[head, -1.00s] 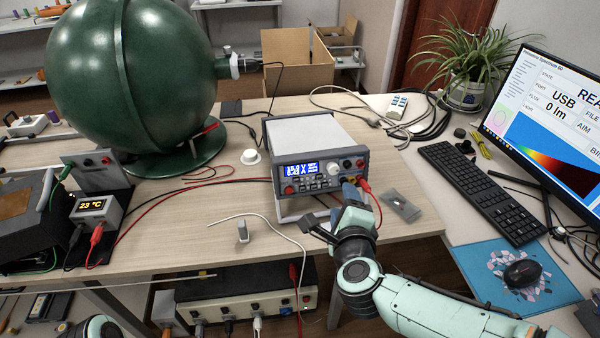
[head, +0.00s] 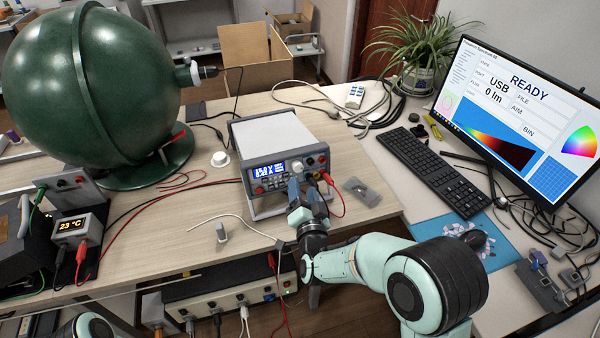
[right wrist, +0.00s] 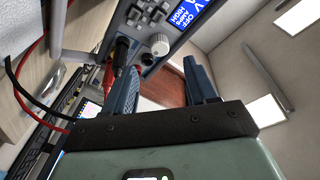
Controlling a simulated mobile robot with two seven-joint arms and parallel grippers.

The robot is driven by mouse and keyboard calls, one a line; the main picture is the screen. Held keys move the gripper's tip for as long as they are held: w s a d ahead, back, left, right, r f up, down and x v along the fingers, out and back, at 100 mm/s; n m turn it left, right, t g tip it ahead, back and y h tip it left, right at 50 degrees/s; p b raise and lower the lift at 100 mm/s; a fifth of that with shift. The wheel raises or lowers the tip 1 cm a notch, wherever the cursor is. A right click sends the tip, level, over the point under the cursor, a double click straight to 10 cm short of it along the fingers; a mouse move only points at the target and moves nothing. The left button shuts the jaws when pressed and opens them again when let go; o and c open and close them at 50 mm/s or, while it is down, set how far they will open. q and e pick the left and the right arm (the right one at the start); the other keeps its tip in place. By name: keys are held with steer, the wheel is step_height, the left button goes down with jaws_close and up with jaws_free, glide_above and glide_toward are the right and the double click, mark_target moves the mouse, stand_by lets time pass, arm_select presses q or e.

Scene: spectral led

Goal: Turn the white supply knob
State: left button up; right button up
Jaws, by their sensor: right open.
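The white supply knob (head: 310,162) is on the front panel of the grey bench power supply (head: 270,134), right of its lit blue display (head: 271,170). It also shows in the right wrist view (right wrist: 160,45), just beyond the fingers. My right gripper (head: 304,188) is in front of the panel, below the knob in the head view. In the right wrist view its two blue fingers (right wrist: 163,78) are spread and empty, with the knob apart from them. Only a part of my left arm shows at the bottom left of the head view; its gripper is out of sight.
Red and black leads plug into the panel right of the knob, close to my right fingers. A small grey plate (head: 361,191) lies right of the supply. The green sphere (head: 92,85) stands at the left, the keyboard (head: 438,170) at the right.

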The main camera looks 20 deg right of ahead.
mark_target(299, 168)
steer(key=w, duration=0.6)
steer(key=shift+w+d, duration=0.15)
steer(key=shift+d, duration=0.25)
steer(key=c, duration=1.1)
steer(key=shift+o, duration=0.2)
steer(key=shift+d+f+n+y+b, duration=0.15)
steer(key=shift+n+y+b, duration=0.15)
steer(key=shift+n+b, duration=0.55)
steer(key=shift+n+t+b, duration=0.3)
steer(key=shift+n+b, duration=0.15)
steer(key=shift+n, duration=0.1)
